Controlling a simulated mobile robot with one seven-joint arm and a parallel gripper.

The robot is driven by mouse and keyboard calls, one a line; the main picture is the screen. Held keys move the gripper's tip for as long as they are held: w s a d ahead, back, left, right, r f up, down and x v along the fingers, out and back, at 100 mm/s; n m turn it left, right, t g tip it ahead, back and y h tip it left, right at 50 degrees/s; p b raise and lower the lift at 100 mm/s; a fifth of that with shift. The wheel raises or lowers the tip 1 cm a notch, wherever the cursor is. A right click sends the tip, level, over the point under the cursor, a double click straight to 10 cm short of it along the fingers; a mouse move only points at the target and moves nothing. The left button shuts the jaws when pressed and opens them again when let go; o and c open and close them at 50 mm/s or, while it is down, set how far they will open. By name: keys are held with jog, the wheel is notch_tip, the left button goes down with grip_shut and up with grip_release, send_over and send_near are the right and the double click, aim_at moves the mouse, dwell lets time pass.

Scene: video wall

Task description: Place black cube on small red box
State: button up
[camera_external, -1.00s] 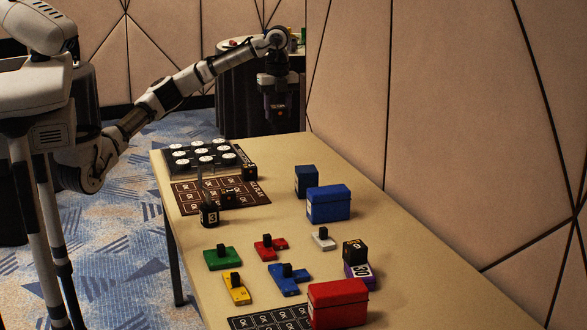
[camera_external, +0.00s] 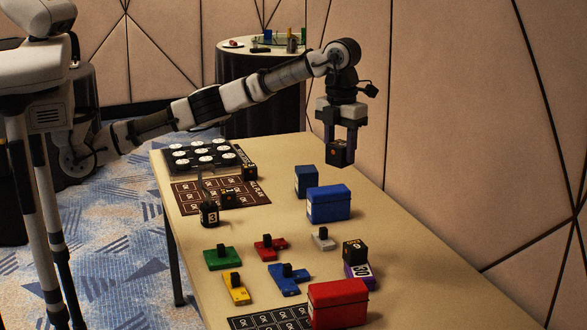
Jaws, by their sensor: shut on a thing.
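My gripper (camera_external: 340,144) is shut on a black cube (camera_external: 341,153) with small orange-brown markings. It holds the cube in the air beyond the blue boxes, near the wall side of the table. A red box (camera_external: 337,303) with a lid stands at the near end of the table, well away from my gripper. Its top looks bare. Another black cube (camera_external: 355,251) rests on a purple block (camera_external: 357,274) just behind the red box. More dark cubes stand near the brown mat, one of them (camera_external: 249,172) by its far corner.
A small blue box (camera_external: 306,181) and a larger blue box (camera_external: 329,203) stand between my gripper and the red box. Low knobbed pieces in green (camera_external: 222,258), red (camera_external: 270,247), yellow (camera_external: 237,289), blue (camera_external: 286,279) and white (camera_external: 323,239) lie mid-table. The panelled wall borders the right.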

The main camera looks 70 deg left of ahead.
jog(key=s+d+m+p, duration=0.1)
jog(key=s+d+m, duration=0.2)
jog(key=s+d, duration=0.35)
jog(key=s+d+m+p, duration=0.1)
jog(key=s+d+m, duration=0.15)
jog(key=d, duration=0.75)
send_over(328, 300)
notch_tip(328, 300, down, 16)
jog(key=shift+r, duration=0.15)
jog(key=shift+f, duration=2.35)
jog(key=shift+f+p, duration=0.1)
jog(key=shift+p, duration=0.2)
jog(key=o, duration=1)
notch_tip(328, 300, up, 12)
jog(key=b, duration=0.1)
